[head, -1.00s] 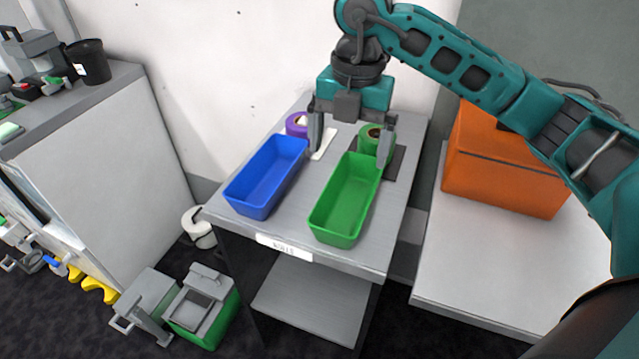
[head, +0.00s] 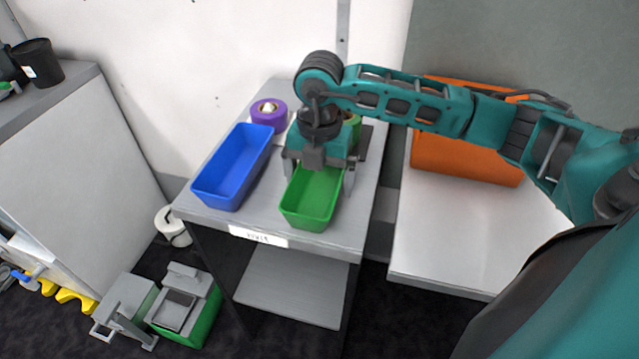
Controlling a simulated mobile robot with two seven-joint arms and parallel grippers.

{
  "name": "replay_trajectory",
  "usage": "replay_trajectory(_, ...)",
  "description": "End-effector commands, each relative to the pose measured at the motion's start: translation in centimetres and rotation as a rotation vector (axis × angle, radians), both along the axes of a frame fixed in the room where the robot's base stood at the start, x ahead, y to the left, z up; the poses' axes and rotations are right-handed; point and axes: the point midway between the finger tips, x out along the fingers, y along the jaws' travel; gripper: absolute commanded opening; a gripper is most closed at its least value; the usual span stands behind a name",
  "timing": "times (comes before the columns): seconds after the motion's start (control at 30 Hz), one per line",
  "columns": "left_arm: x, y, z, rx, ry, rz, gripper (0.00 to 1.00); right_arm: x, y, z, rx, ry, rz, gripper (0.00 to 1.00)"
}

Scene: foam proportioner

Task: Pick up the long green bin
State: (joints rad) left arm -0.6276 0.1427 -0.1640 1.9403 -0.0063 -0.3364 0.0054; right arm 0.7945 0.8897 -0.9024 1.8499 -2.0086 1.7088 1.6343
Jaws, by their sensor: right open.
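The long green bin (head: 309,208) stands upright on the grey cart's top (head: 345,225), near its front edge. Its far end is hidden behind my right gripper. My right gripper (head: 318,185) is open and points down over the bin. One finger shows at the bin's left side and the other at its right side. I cannot tell whether the fingers touch the walls. My left gripper is not in view.
A blue bin (head: 233,168) stands left of the green bin. A purple roll (head: 268,115) sits behind it, and a green roll (head: 354,126) is partly hidden behind my arm. An orange box (head: 465,160) stands on a white table (head: 455,235) to the right.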

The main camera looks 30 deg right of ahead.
Motion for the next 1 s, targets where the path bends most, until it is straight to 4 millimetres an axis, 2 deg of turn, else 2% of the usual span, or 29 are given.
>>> replay_trajectory(0.27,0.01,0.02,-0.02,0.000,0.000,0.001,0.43,0.02,0.04,-0.55,0.001,-0.002,0.001,1.00)
replay_trajectory(0.7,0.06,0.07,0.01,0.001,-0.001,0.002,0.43,0.04,0.05,-0.48,0.001,-0.002,0.001,0.61)
replay_trajectory(1.0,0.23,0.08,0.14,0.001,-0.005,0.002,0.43,0.07,0.04,-0.18,0.001,-0.003,0.001,0.61)
